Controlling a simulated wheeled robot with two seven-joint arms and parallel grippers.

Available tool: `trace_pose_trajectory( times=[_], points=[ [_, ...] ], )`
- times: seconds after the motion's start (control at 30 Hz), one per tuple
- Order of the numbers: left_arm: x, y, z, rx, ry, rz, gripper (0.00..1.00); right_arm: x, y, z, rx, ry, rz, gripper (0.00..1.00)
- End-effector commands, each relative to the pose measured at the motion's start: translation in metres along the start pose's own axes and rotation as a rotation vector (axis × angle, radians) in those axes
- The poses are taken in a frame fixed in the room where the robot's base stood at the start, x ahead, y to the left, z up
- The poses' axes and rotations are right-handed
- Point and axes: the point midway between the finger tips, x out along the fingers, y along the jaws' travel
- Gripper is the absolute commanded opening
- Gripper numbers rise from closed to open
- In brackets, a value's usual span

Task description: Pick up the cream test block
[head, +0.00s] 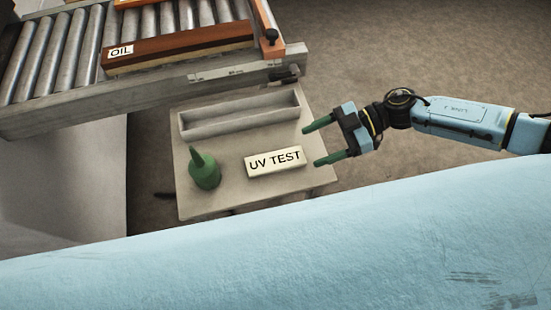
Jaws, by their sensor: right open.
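The cream test block (275,167), labelled "UV TEST", lies on a small grey table (222,205) in the head view. My right gripper (313,144) reaches in from the right with its green fingers open and pointing left. Its fingertips are just right of the block, one farther back and one close to the block's right end. Nothing is between the fingers, and I cannot tell their height above the table. My left gripper is not in view.
A green bottle with a pointed tip (205,171) stands left of the block. An empty grey tray (240,122) lies behind it. A roller conveyor (50,118) at the back left carries a brown board labelled "OIL" (180,45). Open floor lies right of the table.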

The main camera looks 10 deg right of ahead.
Motion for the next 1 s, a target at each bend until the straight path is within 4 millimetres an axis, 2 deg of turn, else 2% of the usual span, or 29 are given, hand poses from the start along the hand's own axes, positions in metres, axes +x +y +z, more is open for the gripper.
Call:
trace_pose_trajectory(
  times=[0.1,0.37,0.63,0.93,1.0],
  points=[
    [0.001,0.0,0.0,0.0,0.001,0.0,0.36,0.02,0.0,-0.001,0.0,0.002,-0.001,0.71],
    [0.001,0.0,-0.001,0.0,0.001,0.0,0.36,0.04,0.0,-0.003,-0.002,0.002,0.0,0.71],
    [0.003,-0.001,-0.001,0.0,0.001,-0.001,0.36,0.078,-0.001,-0.006,-0.001,0.002,0.0,0.71],
    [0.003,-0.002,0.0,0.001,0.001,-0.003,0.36,0.083,-0.001,-0.006,0.0,0.001,0.002,0.71],
    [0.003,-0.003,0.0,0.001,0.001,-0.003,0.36,0.083,-0.001,-0.006,0.0,0.001,0.002,0.63]
  ],
)
